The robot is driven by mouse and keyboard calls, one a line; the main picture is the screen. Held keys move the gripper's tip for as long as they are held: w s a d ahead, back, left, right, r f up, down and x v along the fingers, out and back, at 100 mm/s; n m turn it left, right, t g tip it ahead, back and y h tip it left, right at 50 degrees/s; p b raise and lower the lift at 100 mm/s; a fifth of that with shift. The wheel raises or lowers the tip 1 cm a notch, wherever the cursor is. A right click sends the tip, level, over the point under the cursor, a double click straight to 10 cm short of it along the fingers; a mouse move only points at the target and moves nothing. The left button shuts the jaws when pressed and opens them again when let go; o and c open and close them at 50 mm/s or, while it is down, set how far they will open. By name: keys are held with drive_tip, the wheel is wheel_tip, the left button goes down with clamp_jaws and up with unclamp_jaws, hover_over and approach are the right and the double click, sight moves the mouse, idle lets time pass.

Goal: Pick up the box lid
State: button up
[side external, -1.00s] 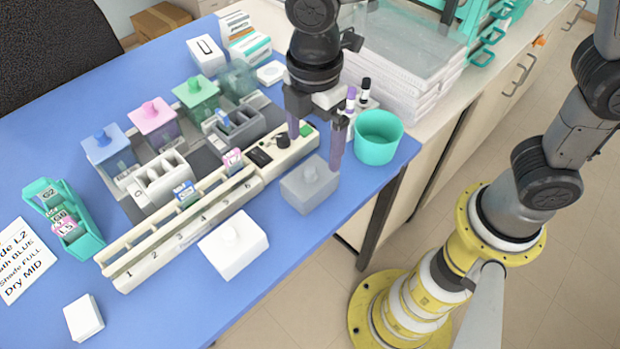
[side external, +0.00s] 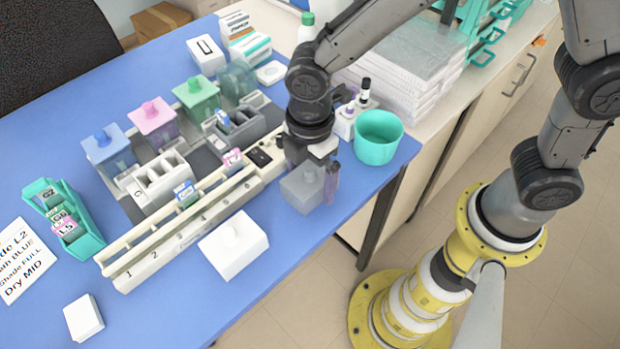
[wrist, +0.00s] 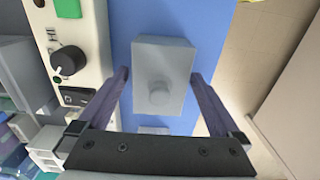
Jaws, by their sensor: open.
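A grey box-shaped lid with a round knob (side external: 298,196) lies on the blue table near its front edge. In the wrist view the grey lid (wrist: 165,58) sits between the fingers, its knob facing up towards the camera. My gripper (wrist: 160,76) is open and points down over it, one finger on each side, with nothing held. In the side view my gripper (side external: 312,178) is low at the lid and one finger shows on its right. The other finger is mostly hidden. I cannot tell whether the fingers touch the lid.
A white knobbed lid (side external: 234,247) lies to the left. The long cream numbered rack (side external: 185,235) runs close behind. A teal cup (side external: 378,138) and a small bottle holder (side external: 350,118) stand to the right. Staining jars stand further back.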

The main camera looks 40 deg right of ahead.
drive_tip(key=c, duration=1.2)
drive_tip(key=shift+r, duration=0.15)
drive_tip(key=shift+c, duration=0.2)
